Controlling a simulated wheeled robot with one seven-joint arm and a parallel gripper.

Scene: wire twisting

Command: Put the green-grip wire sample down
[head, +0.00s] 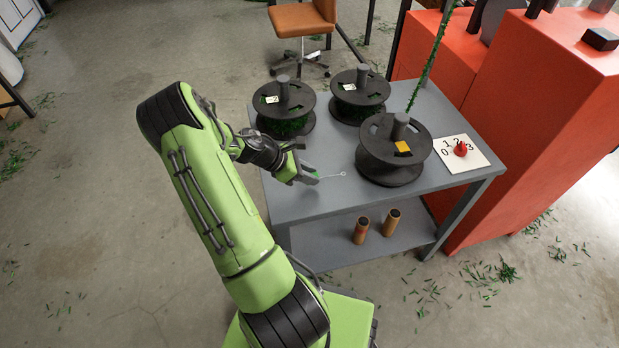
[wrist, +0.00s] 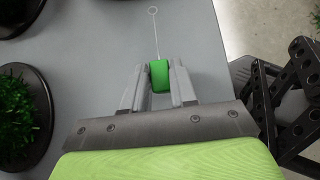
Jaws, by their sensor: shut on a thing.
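The green-grip wire sample shows in the wrist view as a green grip (wrist: 160,76) with a thin pale wire and a small ring at its end. My gripper (wrist: 160,84) is shut on the green grip, with one finger on each side. In the head view my gripper (head: 306,177) is over the near left part of the grey table (head: 310,203). The wire sample (head: 333,176) points right from the fingers there, and its grip is mostly hidden. I cannot tell whether the sample touches the table top.
Three dark spools stand on the table: back left (head: 285,108), back middle (head: 359,97) and right (head: 394,150). A white numbered card (head: 479,152) with a red knob lies at the right. Two orange-brown cylinders stand on the lower shelf (head: 352,240). Red cabinets (head: 540,110) stand right. The table's near strip is clear.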

